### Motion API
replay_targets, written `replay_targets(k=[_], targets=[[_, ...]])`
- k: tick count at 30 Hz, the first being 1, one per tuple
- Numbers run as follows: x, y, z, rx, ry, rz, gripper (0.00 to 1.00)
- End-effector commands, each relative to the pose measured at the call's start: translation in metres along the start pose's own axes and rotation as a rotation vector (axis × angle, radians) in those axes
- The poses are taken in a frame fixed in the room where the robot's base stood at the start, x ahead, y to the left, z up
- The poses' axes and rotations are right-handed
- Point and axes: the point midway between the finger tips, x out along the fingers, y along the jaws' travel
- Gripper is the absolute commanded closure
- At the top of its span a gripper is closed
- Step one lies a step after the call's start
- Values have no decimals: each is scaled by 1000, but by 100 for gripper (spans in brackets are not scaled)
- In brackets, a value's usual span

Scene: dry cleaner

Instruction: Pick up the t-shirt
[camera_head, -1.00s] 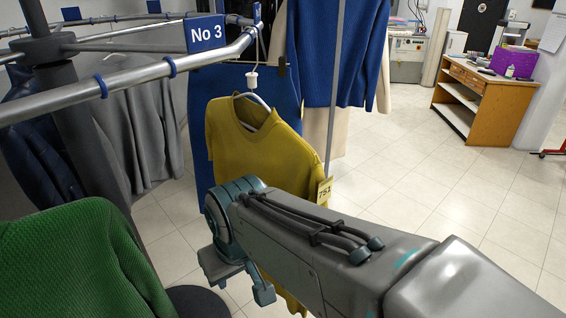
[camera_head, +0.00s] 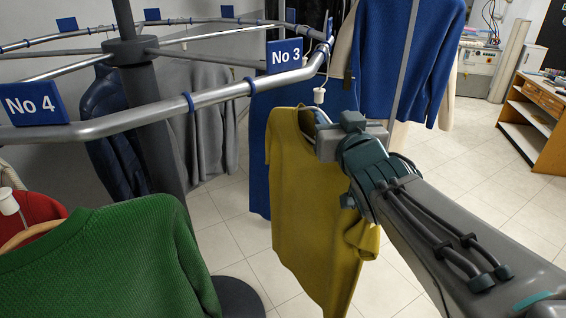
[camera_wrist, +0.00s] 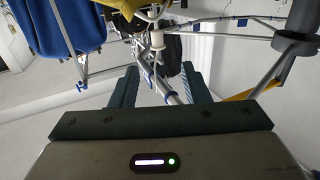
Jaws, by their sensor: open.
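The mustard-yellow t-shirt (camera_head: 300,205) hangs from a hanger on the rail under the No 3 sign. The hanger's white hook piece (camera_head: 319,96) shows above its collar. My gripper (camera_head: 338,138) is at the shirt's right shoulder, in front of it, and hides part of that shoulder and sleeve. In the wrist view the two fingers of my gripper (camera_wrist: 160,82) are spread apart with nothing held. The white hook piece (camera_wrist: 157,40) shows beyond the fingertips, with a bit of the yellow shirt (camera_wrist: 125,6) at the top edge.
The round rail (camera_head: 215,95) carries a green sweater (camera_head: 110,260) at the front left and a red garment (camera_head: 35,215) beside it. A blue garment (camera_head: 258,150) hangs behind the shirt, and a blue sweater (camera_head: 400,50) to its right. A wooden desk (camera_head: 535,110) stands far right.

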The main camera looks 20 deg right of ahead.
Motion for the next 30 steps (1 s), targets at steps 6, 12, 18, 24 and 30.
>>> replay_targets(k=[6,12,18,24,30], targets=[[21,0,-2,-1,10,-4,58],[51,0,-2,-1,9,-4,58],[76,0,-3,-1,11,-4,58],[86,0,-4,-1,12,-4,58],[103,3,-7,0,10,-3,58]])
